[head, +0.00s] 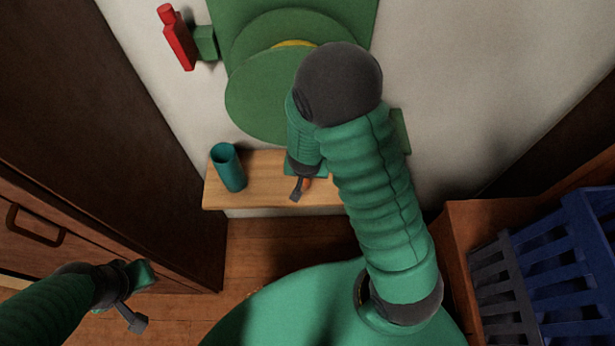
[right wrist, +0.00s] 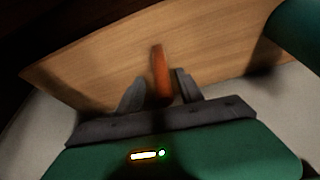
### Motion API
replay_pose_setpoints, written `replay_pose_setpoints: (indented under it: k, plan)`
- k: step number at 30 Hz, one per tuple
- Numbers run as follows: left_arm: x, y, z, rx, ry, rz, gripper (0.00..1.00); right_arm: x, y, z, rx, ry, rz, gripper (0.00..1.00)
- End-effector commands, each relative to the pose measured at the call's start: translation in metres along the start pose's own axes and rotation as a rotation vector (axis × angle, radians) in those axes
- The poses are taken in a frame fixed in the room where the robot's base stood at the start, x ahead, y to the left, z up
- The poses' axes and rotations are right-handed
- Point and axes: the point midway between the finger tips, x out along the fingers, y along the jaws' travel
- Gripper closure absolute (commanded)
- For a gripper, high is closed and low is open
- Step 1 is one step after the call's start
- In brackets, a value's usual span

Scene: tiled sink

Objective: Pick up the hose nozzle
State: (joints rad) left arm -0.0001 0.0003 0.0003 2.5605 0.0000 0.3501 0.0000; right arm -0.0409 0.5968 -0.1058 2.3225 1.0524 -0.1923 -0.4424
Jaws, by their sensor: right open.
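An orange, narrow piece, which I take to be the hose nozzle (right wrist: 160,70), lies on the wooden shelf in the right wrist view. In the head view only a small bit of it (head: 307,183) shows beside my right gripper (head: 299,190). My right gripper also shows in the right wrist view (right wrist: 156,90). It is open, with one dark finger on each side of the orange piece. I cannot tell whether the fingers touch it. My left gripper (head: 136,321) hangs low at the left in the head view, away from the shelf. Its jaw opening cannot be made out.
A teal cup (head: 228,167) stands on the left part of the shelf (head: 262,165). A round green reel (head: 255,95) and a red item (head: 177,38) in a green holder are on the wall above. Blue baskets (head: 575,260) stand at the right; a wooden cabinet (head: 60,235) is at the left.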

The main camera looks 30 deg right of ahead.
Motion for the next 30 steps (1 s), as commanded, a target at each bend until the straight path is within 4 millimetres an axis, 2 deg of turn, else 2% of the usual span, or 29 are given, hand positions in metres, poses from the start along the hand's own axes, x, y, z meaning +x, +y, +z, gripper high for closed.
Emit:
replay_pose_setpoints:
  k: [4, 12, 14, 30]
  plan:
    - [-0.0011, 0.0, -0.0006, 0.0, 0.001, 0.0, 1.0, -0.0025, -0.0016, 0.0008, -0.002, 0.002, 0.0, 0.58]
    - [-0.0012, -0.0002, -0.0006, -0.001, 0.001, 0.0, 1.0, -0.0019, -0.0013, 0.0006, -0.002, 0.001, -0.001, 0.94]
    - [-0.0012, -0.0002, -0.0006, -0.001, 0.001, 0.0, 1.0, -0.0019, -0.0013, 0.0005, -0.002, 0.001, -0.001, 1.0]
    - [-0.0051, -0.0001, -0.0015, 0.0, 0.001, 0.0, 1.0, -0.0043, -0.0003, -0.001, -0.002, -0.001, 0.001, 1.0]
